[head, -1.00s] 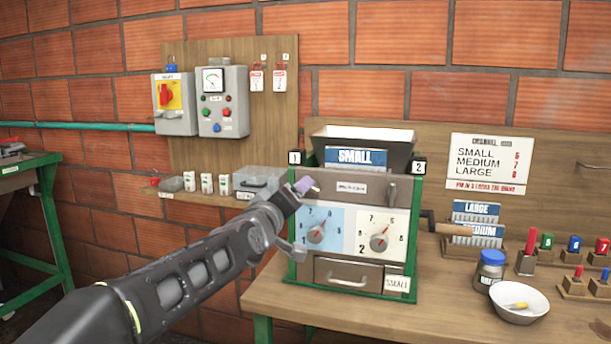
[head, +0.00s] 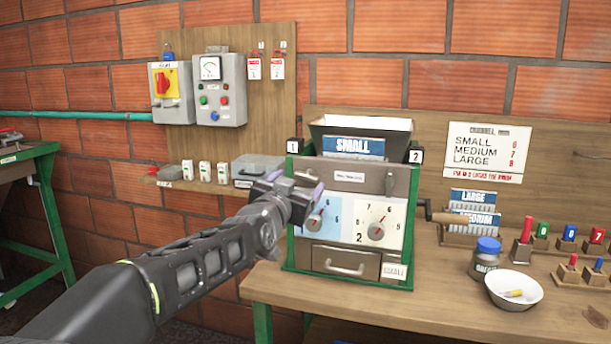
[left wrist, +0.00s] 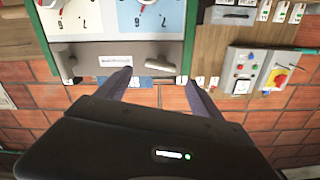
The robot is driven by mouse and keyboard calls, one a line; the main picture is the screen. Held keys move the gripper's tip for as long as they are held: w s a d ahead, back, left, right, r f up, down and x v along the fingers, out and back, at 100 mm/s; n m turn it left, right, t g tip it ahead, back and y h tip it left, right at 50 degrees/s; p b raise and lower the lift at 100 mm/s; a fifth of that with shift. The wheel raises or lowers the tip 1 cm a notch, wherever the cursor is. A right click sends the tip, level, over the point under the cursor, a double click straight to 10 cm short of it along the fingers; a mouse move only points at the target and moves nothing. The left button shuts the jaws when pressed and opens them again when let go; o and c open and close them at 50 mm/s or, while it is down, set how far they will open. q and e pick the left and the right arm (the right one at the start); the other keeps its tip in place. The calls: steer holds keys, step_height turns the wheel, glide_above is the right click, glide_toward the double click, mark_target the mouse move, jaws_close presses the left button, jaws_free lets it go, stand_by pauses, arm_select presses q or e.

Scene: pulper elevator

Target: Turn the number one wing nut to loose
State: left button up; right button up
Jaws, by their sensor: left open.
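The other wing nut (head: 390,183) is upright. My right gripper is not in view.
Two dials sit below the wing nuts; the left dial (head: 314,223) is partly covered by my gripper, the right dial (head: 377,231) is clear. A crank handle (head: 449,217) sticks out at right. A white bowl (head: 515,289) and blue-lidded jar (head: 485,258) stand on the bench.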

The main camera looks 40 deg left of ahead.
mark_target(305, 175)
arm_select(q)
steer(key=p+x, duration=0.1)
steer(key=x, duration=0.5)
steer(key=shift+a, duration=0.1)
steer(key=shift+c, duration=0.3)
steer(key=c, duration=1.3)
steer(key=shift+f+n+b, duration=0.25)
steer(key=shift+n+b, duration=0.7)
steer(key=shift+n, duration=0.05)
steer(key=shift+r+n, duration=0.1)
steer(key=shift+n, duration=0.2)
steer(key=shift+r, duration=0.1)
